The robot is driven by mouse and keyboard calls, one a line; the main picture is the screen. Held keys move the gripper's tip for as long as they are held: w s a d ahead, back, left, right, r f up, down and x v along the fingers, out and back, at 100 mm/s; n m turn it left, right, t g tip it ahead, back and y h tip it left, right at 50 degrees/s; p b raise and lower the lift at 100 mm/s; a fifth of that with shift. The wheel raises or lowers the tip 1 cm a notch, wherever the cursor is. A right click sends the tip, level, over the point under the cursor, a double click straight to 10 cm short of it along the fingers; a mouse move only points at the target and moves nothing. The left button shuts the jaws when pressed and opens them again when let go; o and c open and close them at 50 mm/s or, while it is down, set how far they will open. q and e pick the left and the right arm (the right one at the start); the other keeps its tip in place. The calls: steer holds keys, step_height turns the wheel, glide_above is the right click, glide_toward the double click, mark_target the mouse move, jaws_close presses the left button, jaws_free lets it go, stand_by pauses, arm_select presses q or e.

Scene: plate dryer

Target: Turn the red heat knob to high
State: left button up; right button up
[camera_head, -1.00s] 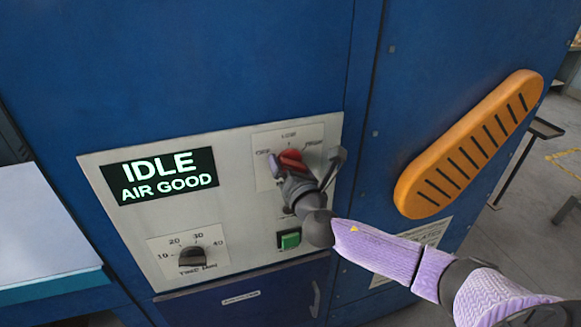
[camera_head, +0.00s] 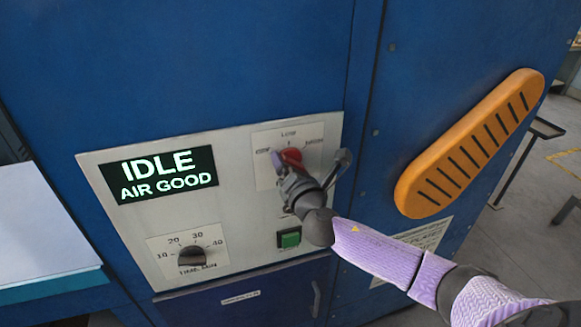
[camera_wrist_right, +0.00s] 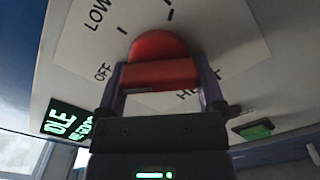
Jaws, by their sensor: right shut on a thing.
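The red heat knob (camera_head: 292,155) sits on a white dial plate at the upper right of the control panel, with labels at its left, top and right. In the right wrist view the knob (camera_wrist_right: 160,62) is a red dome with a raised grip bar, near the LOW and OFF marks. My right gripper (camera_head: 287,164) is at the knob, and in the wrist view its two fingers (camera_wrist_right: 160,82) are closed on either side of the grip bar. The knob's exact pointer direction is hard to tell. My left gripper is not in view.
The display (camera_head: 160,176) reads IDLE and AIR GOOD. A black time knob (camera_head: 191,256) is at lower left, and a green button (camera_head: 289,239) is below the heat dial. An orange slotted handle (camera_head: 468,145) stands out at the right. A pale tabletop (camera_head: 42,228) is at the left.

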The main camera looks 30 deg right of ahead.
steer(key=m, duration=0.5)
steer(key=shift+a+m+b, duration=0.15)
steer(key=shift+m+b, duration=0.15)
steer(key=shift+b, duration=0.05)
steer(key=m, duration=0.5)
steer(key=shift+r+m, duration=0.25)
steer(key=shift+m, duration=0.05)
steer(key=m+p, duration=0.1)
steer(key=m, duration=0.4)
steer(key=shift+r, duration=0.15)
steer(key=m+p, duration=0.1)
steer(key=m, duration=0.4)
steer(key=shift+r+m+p, duration=0.1)
steer(key=shift+m+p, duration=0.25)
steer(key=shift+m, duration=0.05)
steer(key=o, duration=1)
steer(key=shift+d, duration=0.2)
steer(key=shift+c, duration=0.2)
steer(key=shift+s, duration=0.1)
steer(key=v, duration=1)
